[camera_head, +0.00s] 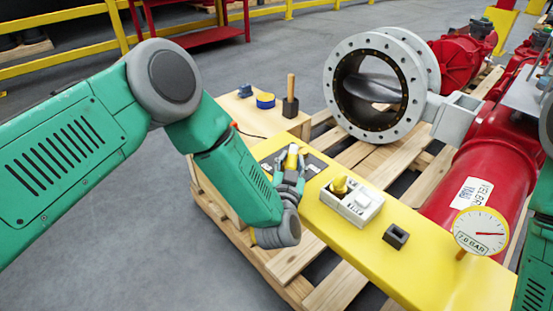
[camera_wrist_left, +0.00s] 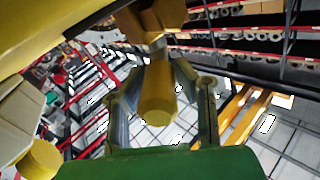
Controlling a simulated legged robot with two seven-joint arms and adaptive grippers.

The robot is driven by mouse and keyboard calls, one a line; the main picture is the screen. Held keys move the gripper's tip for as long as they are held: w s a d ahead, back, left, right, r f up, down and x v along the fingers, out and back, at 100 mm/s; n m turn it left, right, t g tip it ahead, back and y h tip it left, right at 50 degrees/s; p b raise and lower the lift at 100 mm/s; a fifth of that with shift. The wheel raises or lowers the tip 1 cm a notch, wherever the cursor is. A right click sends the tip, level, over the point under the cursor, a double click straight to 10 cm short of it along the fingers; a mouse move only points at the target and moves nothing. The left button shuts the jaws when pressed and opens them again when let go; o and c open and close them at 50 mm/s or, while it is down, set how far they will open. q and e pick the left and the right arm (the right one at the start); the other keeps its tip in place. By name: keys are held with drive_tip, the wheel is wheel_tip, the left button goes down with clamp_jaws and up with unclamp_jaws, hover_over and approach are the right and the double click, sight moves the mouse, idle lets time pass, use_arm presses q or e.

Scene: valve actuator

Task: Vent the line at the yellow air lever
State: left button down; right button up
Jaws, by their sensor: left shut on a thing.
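My left gripper (camera_head: 291,165) is over the yellow bench plate and shut on a yellow lever (camera_head: 291,157), whose tip shows between the fingers. In the left wrist view, the yellow lever (camera_wrist_left: 157,92) is a thick cylinder between the two fingers of my left gripper (camera_wrist_left: 160,100). The hand hides the lever's base. My right gripper is out of view; only part of my right arm shows at the right edge.
A white box with a yellow knob (camera_head: 351,203) and a small black block (camera_head: 396,236) stand on the yellow plate (camera_head: 430,260). A large flanged valve (camera_head: 378,90) and red actuator (camera_head: 490,165) lie behind.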

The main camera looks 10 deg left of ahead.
use_arm(q)
drive_tip(key=shift+s+d+f+n+y, duration=0.2)
drive_tip(key=shift+d+f+n+y, duration=0.15)
drive_tip(key=shift+y, duration=0.25)
drive_tip(key=shift+d+n+g+y, duration=0.25)
drive_tip(key=shift+n+g+y, duration=0.1)
drive_tip(key=shift+y, duration=0.15)
drive_tip(key=shift+a, duration=0.2)
drive_tip(key=c, duration=1.4)
unclamp_jaws()
drive_tip(key=shift+c, duration=0.2)
drive_tip(key=shift+o, duration=0.8)
drive_tip(key=shift+w+r, duration=0.1)
drive_tip(key=shift+r, duration=0.15)
drive_tip(key=s+d, duration=0.2)
drive_tip(key=s, duration=0.9)
drive_tip(key=shift+s+d, duration=0.3)
drive_tip(key=shift+s, duration=0.1)
